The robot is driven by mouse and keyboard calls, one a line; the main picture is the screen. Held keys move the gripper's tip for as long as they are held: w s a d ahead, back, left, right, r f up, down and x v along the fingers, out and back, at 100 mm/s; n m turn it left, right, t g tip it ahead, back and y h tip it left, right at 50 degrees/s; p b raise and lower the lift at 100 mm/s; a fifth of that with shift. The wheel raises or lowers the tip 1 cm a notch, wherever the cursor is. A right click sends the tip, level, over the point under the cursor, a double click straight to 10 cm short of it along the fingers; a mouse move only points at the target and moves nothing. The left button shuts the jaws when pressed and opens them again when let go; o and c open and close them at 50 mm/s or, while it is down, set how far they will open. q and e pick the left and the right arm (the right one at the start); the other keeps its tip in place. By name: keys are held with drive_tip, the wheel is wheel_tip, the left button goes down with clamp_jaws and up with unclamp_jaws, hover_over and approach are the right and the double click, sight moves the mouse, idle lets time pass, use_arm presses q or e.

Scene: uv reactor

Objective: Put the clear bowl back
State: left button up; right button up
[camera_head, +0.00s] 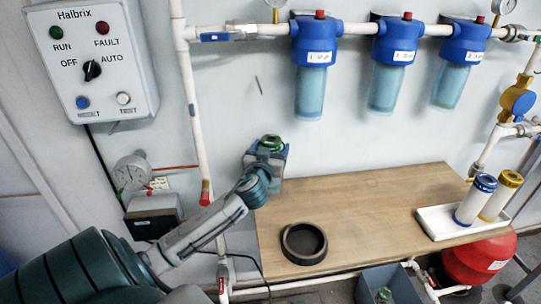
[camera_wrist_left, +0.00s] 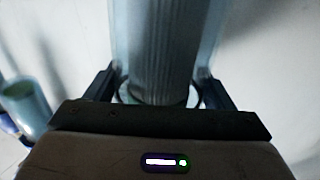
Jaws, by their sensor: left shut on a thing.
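My left gripper (camera_head: 268,150) is raised in front of the wall, left of and below the first filter housing (camera_head: 310,92). In the left wrist view, the left gripper (camera_wrist_left: 160,98) is shut on the clear bowl (camera_wrist_left: 207,60), its fingers on either side. A pale ribbed cartridge (camera_wrist_left: 160,50) stands inside the bowl. Blue filter heads (camera_head: 316,42) (camera_head: 398,40) (camera_head: 465,41) sit on the pipe, a translucent bowl under each. My right gripper is out of view.
A black round ring stand (camera_head: 304,243) lies on the wooden bench (camera_head: 370,215). A white tray (camera_head: 435,222) holds two canisters. A grey bin (camera_head: 405,287) below holds a green-ended thing.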

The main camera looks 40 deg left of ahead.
use_arm(q)
wheel_tip(320, 180, down, 3)
drive_tip(key=shift+f+p, duration=0.15)
drive_tip(key=shift+p, duration=0.2)
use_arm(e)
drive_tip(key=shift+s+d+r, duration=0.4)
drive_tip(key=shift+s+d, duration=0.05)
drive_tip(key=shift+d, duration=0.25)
use_arm(q)
drive_tip(key=shift+f, duration=0.15)
drive_tip(key=o, duration=1.5)
drive_tip(key=shift+d, duration=0.1)
drive_tip(key=shift+o, duration=0.2)
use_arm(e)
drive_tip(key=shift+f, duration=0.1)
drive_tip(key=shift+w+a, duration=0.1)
use_arm(q)
drive_tip(key=b+v, duration=0.3)
drive_tip(key=v, duration=0.9)
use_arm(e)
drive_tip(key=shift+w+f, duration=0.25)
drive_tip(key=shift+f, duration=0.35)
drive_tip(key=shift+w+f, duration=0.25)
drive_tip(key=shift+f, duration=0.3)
